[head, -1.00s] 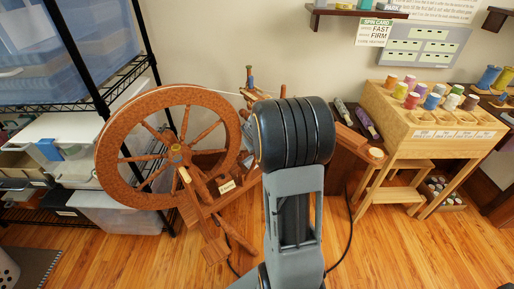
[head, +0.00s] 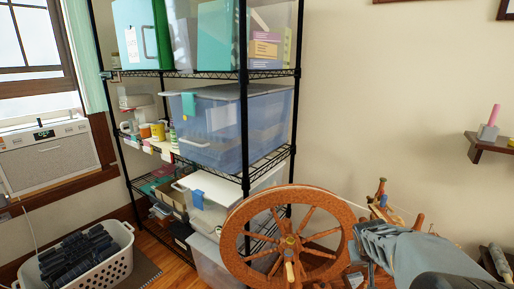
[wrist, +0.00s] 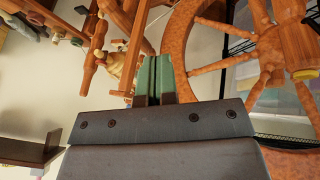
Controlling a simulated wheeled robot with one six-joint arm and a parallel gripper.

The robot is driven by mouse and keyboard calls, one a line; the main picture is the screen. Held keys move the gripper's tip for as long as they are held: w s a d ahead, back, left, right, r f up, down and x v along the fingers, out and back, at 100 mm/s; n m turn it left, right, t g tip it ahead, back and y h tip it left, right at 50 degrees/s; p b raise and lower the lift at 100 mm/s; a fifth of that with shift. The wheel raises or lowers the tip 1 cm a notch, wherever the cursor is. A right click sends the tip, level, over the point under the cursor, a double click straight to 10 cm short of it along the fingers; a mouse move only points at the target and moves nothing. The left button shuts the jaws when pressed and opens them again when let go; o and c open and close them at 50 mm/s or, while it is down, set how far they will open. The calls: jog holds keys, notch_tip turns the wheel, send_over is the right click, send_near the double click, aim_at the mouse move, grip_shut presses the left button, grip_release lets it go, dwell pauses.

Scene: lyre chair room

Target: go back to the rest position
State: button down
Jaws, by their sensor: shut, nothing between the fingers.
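My gripper (head: 368,240) shows in the head view at the lower right, in front of the right part of a spinning wheel (head: 240,220). In the wrist view my gripper (wrist: 153,62) has its green fingers together with nothing between them. The brown wooden spinning wheel (wrist: 190,30) fills much of the wrist view behind the fingers. I cannot tell how far the fingers are from it. My arm runs from the gripper to the lower right corner of the head view.
A black wire shelf (head: 246,120) with bins stands left of the wheel. A white basket (head: 118,262) of dark items is on the floor at the left, below an air conditioner (head: 50,155). A small wall shelf (head: 488,146) is at the right. The upper wall between is bare.

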jog(key=s+a+r+y+p, duration=0.1)
jog(key=s+a+r+p, duration=0.6)
jog(key=r, duration=0.3)
jog(key=s+a+r+n+g+y+p, duration=0.1)
jog(key=s+a+r+y+p, duration=0.1)
jog(key=s+a+r+p, duration=0.5)
notch_tip(320, 180, up, 4)
jog(key=shift+a+r+y, duration=0.2)
jog(key=shift+a+y, duration=0.1)
jog(key=shift+a, duration=0.65)
